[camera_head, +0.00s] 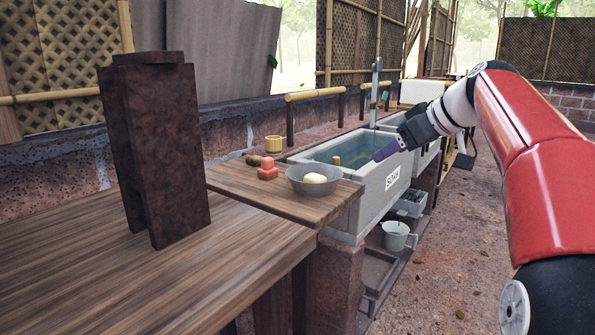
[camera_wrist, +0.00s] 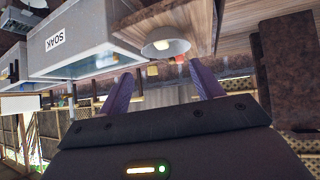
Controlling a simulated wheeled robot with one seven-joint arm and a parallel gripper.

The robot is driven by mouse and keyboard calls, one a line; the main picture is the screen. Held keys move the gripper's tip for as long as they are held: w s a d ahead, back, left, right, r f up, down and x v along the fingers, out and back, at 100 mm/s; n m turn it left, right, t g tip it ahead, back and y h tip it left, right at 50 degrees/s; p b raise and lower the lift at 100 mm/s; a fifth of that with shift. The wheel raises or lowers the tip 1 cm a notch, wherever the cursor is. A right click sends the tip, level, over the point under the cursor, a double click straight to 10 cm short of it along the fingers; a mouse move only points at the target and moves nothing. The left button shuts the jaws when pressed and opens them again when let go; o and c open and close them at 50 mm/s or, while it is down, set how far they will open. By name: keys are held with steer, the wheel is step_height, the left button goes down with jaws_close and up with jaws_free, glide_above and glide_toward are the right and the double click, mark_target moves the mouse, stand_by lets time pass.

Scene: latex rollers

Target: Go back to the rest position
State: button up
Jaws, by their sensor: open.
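The gripper is open and empty. My red and white arm reaches in from the right side of the head view, bent and raised.
A tall brown block (camera_head: 165,150) stands at left. A bucket (camera_head: 396,236) sits low. Ground at right is open.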

steer(key=s+a+f+m+h, duration=0.1)
steer(key=s+f+m+h, duration=0.1)
steer(key=s+f, duration=0.6)
steer(key=s+a+f+m+g+h, duration=0.1)
steer(key=s+a+f+m+h, duration=0.1)
steer(key=s+f, duration=0.7)
steer(key=s+a+f+m+g+h, duration=0.1)
steer(key=s+f+m, duration=0.3)
steer(key=s+f, duration=0.5)
steer(key=s+h, duration=0.1)
steer(key=s, duration=0.3)
steer(key=shift+s+a, duration=0.25)
steer(key=shift+s, duration=0.1)
